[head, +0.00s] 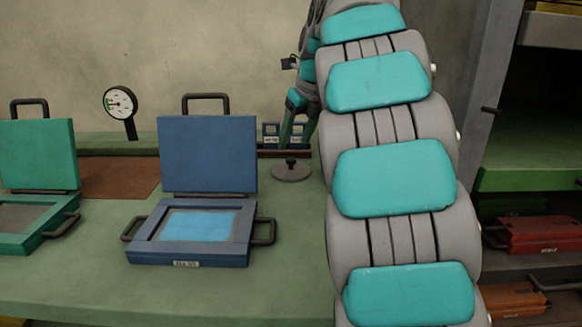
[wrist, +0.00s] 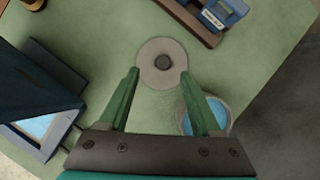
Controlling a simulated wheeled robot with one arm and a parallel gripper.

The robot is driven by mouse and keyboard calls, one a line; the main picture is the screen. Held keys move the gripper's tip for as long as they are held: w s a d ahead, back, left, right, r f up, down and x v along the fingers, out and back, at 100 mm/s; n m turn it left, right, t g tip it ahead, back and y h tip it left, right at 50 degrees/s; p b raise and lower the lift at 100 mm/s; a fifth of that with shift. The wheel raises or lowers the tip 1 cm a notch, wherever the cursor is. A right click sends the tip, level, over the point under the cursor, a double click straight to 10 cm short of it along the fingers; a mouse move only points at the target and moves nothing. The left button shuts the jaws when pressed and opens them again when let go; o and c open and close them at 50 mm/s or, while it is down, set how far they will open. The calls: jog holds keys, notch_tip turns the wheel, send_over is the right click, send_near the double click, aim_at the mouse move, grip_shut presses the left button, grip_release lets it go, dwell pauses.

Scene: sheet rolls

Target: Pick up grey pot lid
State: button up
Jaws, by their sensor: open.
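The grey pot lid (head: 291,173) is a flat round disc with a dark knob, lying on the green bench. In the wrist view the lid (wrist: 150,80) lies just ahead of and partly between my fingertips, with its knob near the middle. My gripper (wrist: 160,76) is open with two green fingers, one on either side of the knob, and nothing is between them. In the head view my gripper (head: 297,130) hangs behind and above the lid, partly hidden by my arm. The height gap between fingertips and lid is hard to tell.
A round pot with blue contents (wrist: 222,106) stands right of the lid, partly behind my right finger. A brown rail (wrist: 190,20) and small blue labelled boxes (head: 271,133) are behind. An open blue hinged press (head: 207,153) stands left, with a green one (head: 38,155) beyond.

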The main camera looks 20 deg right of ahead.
aim_at(291, 159)
jog(key=shift+d+x, duration=0.15)
jog(key=shift+x, duration=1.4)
jog(key=shift+d+x, duration=0.1)
jog(key=shift+x, duration=1.45)
jog(key=shift+s, duration=0.1)
grip_shut()
